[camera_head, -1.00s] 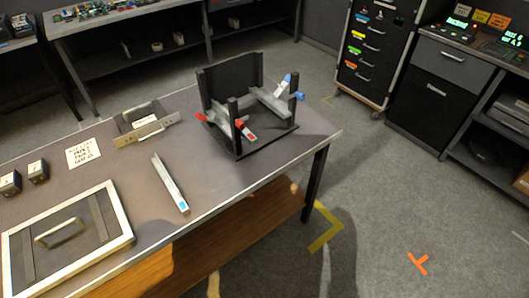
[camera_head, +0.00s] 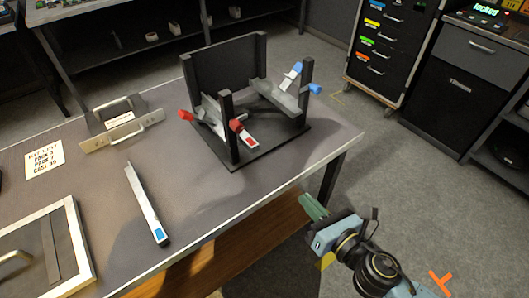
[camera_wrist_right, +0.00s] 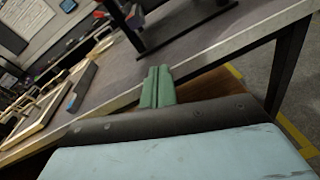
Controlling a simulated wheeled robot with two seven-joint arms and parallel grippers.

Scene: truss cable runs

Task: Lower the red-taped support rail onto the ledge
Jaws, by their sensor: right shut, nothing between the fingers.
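A dark stand (camera_head: 222,66) with a back panel and upright posts is at the far end of the table. On its left side is a pale rail piece with red tape (camera_head: 247,138), sloping down to the right past the front post. Red clamp-like parts (camera_head: 186,115) sit beside it, and the post hides part of this side. I cannot tell which surface is the ledge. My right gripper (camera_head: 311,206), with green fingers, is shut and empty beyond the table's front right edge, apart from the stand. Its fingers show in the wrist view (camera_wrist_right: 157,86). My left gripper is out of view.
A grey rail with blue parts (camera_head: 275,98) is on the stand's right side. A loose rail with a blue end (camera_head: 145,203) lies on the table (camera_head: 215,190). A handled bracket (camera_head: 113,132), a note card (camera_head: 44,160) and a framed panel (camera_head: 78,245) lie left.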

